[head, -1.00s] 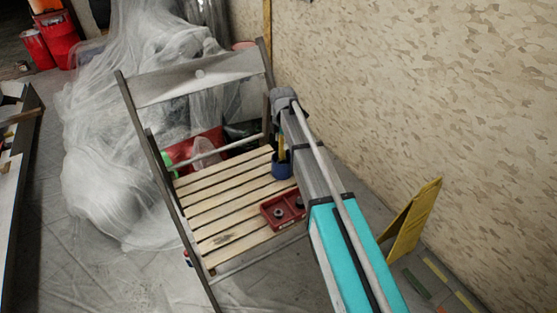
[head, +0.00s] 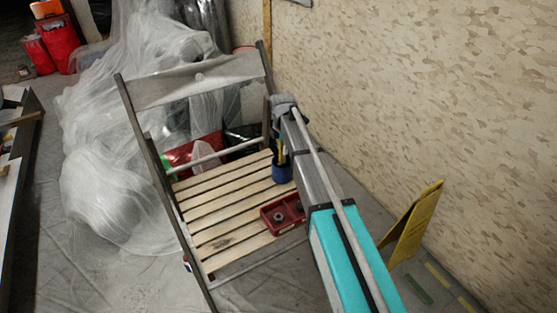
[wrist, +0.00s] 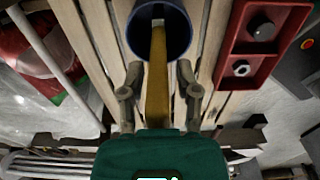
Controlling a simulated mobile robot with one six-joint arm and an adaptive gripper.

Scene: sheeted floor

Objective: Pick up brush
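The brush stands in a blue cup (head: 282,171) on the slatted wooden seat. Its yellow handle (wrist: 157,85) runs out of the cup (wrist: 178,47) in the wrist view and shows as a thin yellow strip (head: 280,151) in the head view. My gripper (wrist: 159,76) is open, with one finger on each side of the handle and gaps between. In the head view my gripper (head: 282,103) is above the cup. A dark green block (wrist: 150,155) covers the near end of the handle; I cannot tell whether it belongs to the brush.
A red tray (head: 267,218) with nuts sits beside the cup; it also shows in the wrist view (wrist: 232,72). The folding chair's back (head: 180,82) rises at the far side. The wall (head: 420,100) and a yellow sign (head: 412,225) stand right. Plastic sheeting (head: 100,190) lies left.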

